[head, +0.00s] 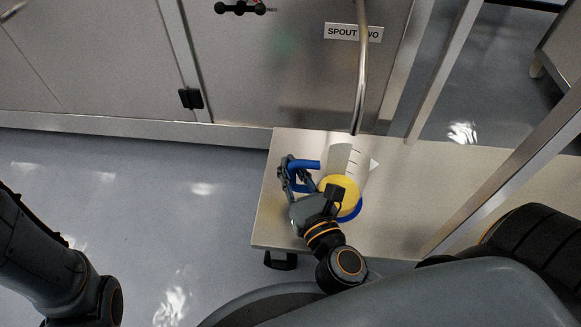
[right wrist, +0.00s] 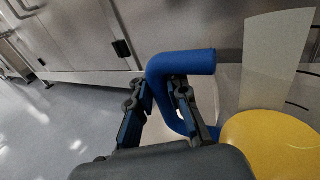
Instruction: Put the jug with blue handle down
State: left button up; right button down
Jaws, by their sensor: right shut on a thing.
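The jug (head: 341,158) has a pale, see-through body with dark level marks, a yellow round area (head: 345,187) and a blue rim. Its blue handle (head: 308,164) points left. My right gripper (head: 294,174) is shut on the handle; the right wrist view shows the fingers (right wrist: 160,102) on either side of the blue handle (right wrist: 181,65). The jug is over the pale table (head: 400,215), near its left end. I cannot tell whether its bottom touches the tabletop. My wrist hides part of the jug. My left gripper is out of view; only its arm shows at lower left.
Metal posts (head: 500,195) slant past at right. The tabletop between is bare.

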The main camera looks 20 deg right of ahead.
jog(key=shift+f, duration=0.15)
jog(key=c, duration=1.3)
grip_release()
jog(key=shift+r, duration=0.25)
jog(key=s, duration=1.2)
jog(key=shift+a, duration=0.4)
jog(key=shift+s+f, duration=0.1)
